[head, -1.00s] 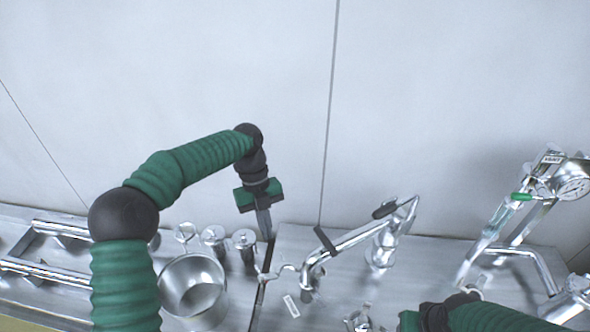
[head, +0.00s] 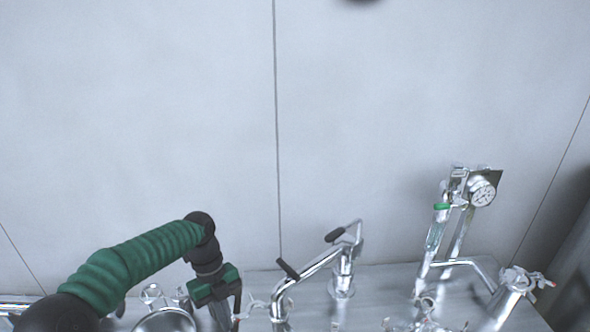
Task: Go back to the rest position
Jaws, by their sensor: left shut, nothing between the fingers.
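My left arm comes in from the lower left in green sleeving with black joints. My left gripper (head: 229,316) points down in front of the metal counter, left of the bent steel pipe, and its fingers are together with nothing seen between them. The fingertips are close to the bottom edge of the picture. My right gripper is not in view.
A steel pot (head: 166,320) is partly cut off at the bottom left. A bent steel pipe with black handles (head: 318,264) stands at the middle. A pipe assembly with a round gauge (head: 482,192) stands at the right on the counter (head: 385,285). A plain grey wall (head: 400,100) is behind.

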